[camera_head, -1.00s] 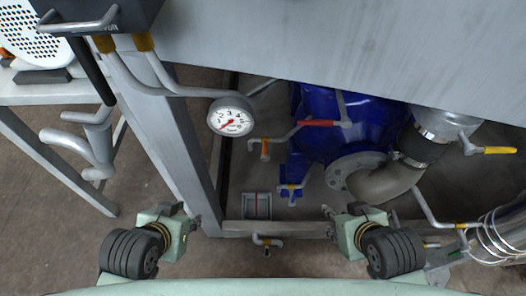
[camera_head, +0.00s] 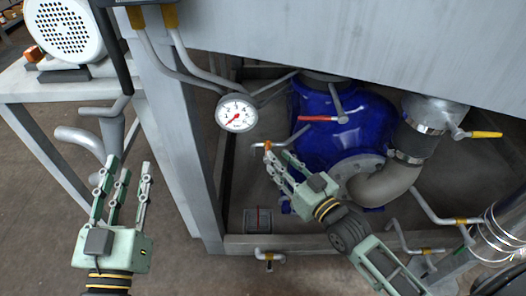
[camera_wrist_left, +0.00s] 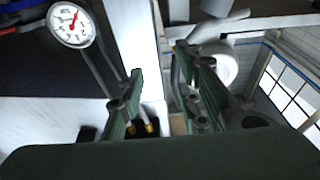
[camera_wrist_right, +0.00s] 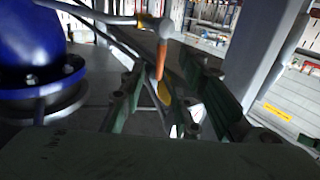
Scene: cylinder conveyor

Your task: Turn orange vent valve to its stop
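The orange vent valve (camera_head: 267,146) is on a thin grey pipe left of the blue vessel, mostly hidden behind my right fingertips in the head view. In the right wrist view its orange handle (camera_wrist_right: 164,62) hangs between the spread fingers. My right gripper (camera_head: 280,162) is open, its fingertips at the valve; I cannot tell whether they touch it. It also shows in the right wrist view (camera_wrist_right: 165,92). My left gripper (camera_head: 122,178) is open and empty, pointing up the picture, left of the frame post. It also shows in the left wrist view (camera_wrist_left: 155,95).
A round gauge (camera_head: 237,113) is above left of the valve. A red-handled valve (camera_head: 318,119) sits on the blue vessel (camera_head: 345,120), close to my right fingers. A yellow-handled valve (camera_head: 486,134) is far right. A grey post (camera_head: 182,130) stands between my grippers.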

